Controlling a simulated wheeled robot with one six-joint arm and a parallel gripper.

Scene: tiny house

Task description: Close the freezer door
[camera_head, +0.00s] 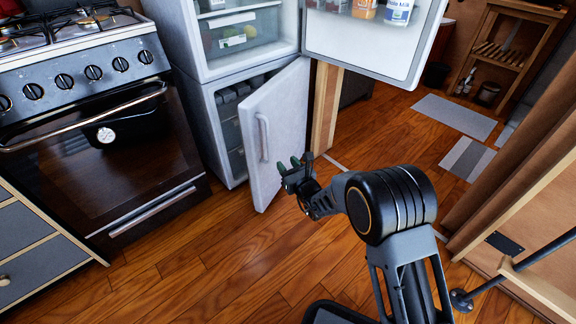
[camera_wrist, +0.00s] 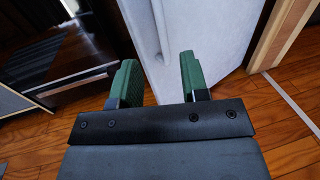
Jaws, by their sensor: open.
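The freezer door (camera_head: 277,133) is the lower white door of the fridge (camera_head: 215,120), and it stands partly open. It has a vertical white handle (camera_head: 263,138) on its outer face. My gripper (camera_head: 289,164) is in front of this outer face, near its lower right part. In the wrist view my gripper (camera_wrist: 158,82) is open, its two green-padded fingers apart with nothing between them. The freezer door (camera_wrist: 200,35) fills the area beyond the fingers, with part of the handle (camera_wrist: 160,28) at the top. I cannot tell whether the fingertips touch the door.
The upper fridge door (camera_head: 370,45) hangs wide open above, with bottles on its shelf. A stove with an oven (camera_head: 90,180) stands to the left. A wooden post (camera_head: 326,105) stands right of the freezer door. The wooden floor (camera_head: 210,260) in front is clear.

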